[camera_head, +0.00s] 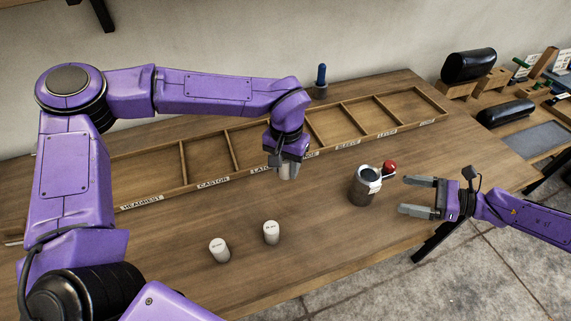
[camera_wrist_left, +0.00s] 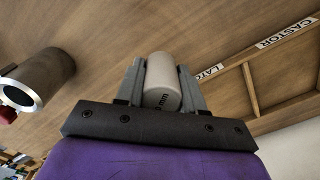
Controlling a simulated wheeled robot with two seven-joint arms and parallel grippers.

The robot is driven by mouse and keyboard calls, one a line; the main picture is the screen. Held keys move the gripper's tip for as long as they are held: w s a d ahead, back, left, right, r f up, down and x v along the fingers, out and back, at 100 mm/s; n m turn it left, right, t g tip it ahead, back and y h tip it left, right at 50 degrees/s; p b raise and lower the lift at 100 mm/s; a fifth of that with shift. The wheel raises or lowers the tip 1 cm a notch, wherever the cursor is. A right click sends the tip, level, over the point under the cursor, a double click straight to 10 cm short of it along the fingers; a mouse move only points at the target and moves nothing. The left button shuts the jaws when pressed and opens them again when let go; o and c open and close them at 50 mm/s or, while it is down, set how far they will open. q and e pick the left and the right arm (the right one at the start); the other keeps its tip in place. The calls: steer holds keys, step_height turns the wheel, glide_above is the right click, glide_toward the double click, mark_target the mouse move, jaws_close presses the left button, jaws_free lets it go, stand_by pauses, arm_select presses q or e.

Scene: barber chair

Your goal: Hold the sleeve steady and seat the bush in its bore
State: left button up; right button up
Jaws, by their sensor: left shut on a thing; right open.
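Two more white bushes, one (camera_head: 219,250) and another (camera_head: 271,232), stand on the bench at the front left.
A red knob (camera_head: 389,167) is beside the sleeve. A long labelled wooden tray (camera_head: 196,192) with several compartments runs along the back. A blue-handled tool (camera_head: 321,78) stands behind it. Black rolls (camera_head: 468,66) lie at the far right. The bench between bushes and sleeve is clear.

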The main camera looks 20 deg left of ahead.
mark_target(376, 198)
arm_select(q)
step_height(376, 198, down, 3)
steer(key=b, duration=0.2)
steer(key=shift+a+r+b, duration=0.1)
steer(key=shift+b, duration=0.25)
arm_select(e)
steer(key=x, duration=0.8)
steer(key=shift+a+f, duration=0.1)
steer(key=shift+f, duration=0.1)
arm_select(q)
steer(key=shift+f+b, duration=0.25)
steer(key=shift+b, duration=0.05)
arm_select(e)
steer(key=shift+a+f, duration=0.1)
steer(key=shift+a, duration=0.7)
steer(key=c, duration=0.7)
